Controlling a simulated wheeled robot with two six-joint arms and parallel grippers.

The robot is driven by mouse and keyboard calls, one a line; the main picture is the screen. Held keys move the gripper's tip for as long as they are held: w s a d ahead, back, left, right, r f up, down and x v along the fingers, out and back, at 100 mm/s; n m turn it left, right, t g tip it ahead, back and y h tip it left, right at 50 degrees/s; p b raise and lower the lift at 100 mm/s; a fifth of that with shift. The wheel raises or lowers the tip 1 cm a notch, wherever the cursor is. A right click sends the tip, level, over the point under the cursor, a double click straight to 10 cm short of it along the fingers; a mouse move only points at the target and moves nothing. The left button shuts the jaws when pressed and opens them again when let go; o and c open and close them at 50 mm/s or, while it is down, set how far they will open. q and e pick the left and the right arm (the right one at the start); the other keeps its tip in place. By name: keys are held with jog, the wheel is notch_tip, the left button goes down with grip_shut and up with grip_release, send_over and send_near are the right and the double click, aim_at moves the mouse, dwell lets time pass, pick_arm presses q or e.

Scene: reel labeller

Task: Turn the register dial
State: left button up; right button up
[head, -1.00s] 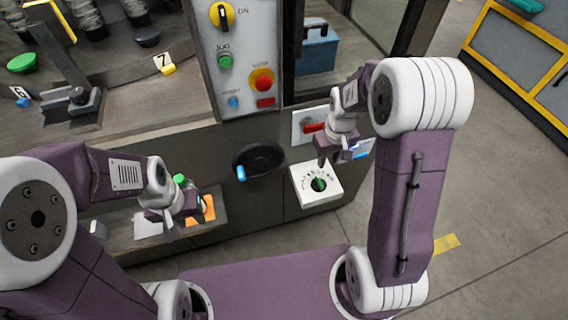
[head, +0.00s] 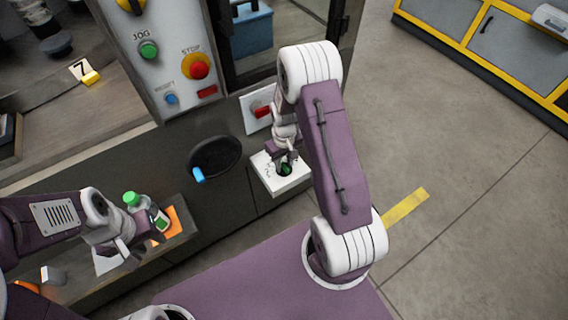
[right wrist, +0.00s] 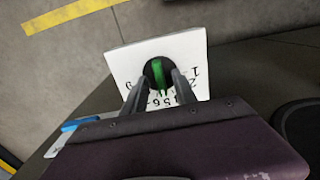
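The register dial is a dark round knob with a green bar handle (right wrist: 158,73). It sits on a white plate (right wrist: 122,62) with black numbers around it. In the head view, the white plate (head: 264,176) is low on the machine's front, and the green handle (head: 286,169) is partly hidden by my gripper. My right gripper (right wrist: 160,80) is at the dial, with one finger on each side of the green handle. A gap shows between the fingers and the handle; contact cannot be made out. My left gripper (head: 143,243) is empty, beside a green-capped bottle (head: 140,203), with its fingers apart.
A black handwheel (head: 222,155) with a blue handle (head: 198,175) is left of the dial. A red switch (head: 262,111) is just above it. The control panel has a red stop button (head: 196,66). Open floor (head: 450,150) lies to the right.

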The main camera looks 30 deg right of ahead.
jog(key=shift+f, duration=0.15)
grip_shut()
jog(key=shift+n, duration=0.3)
jog(key=n+p, duration=0.1)
jog(key=n, duration=0.1)
jog(key=shift+n+p, duration=0.35)
jog(key=shift+n, duration=0.05)
jog(key=shift+n+p, duration=0.65)
jog(key=shift+n, duration=1.65)
jog(key=shift+w, duration=0.1)
